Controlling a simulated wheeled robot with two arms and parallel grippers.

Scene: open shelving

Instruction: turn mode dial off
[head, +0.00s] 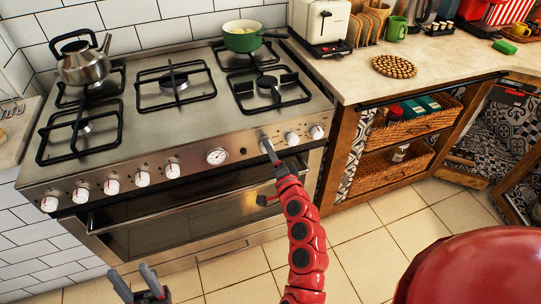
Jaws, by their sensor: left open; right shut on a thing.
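The steel stove's front panel (240,150) carries a row of white dials. Several are left of a round gauge (217,156) and three are right of it. My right gripper (267,148) reaches up from below and is shut on the dial just right of the gauge. Its fingers hide most of that dial, so its setting cannot be read. Two more dials, the middle one (292,138) and the end one (316,131), are right of the gripper. My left gripper (138,284) is open and empty at the bottom left, low in front of the oven door (180,220).
An oven handle bar (150,208) runs below the dials. A kettle (84,62) and a green pot (242,36) stand on the hob. Wooden shelving with baskets (396,170) stands to the right. The tiled floor (375,250) in front is clear.

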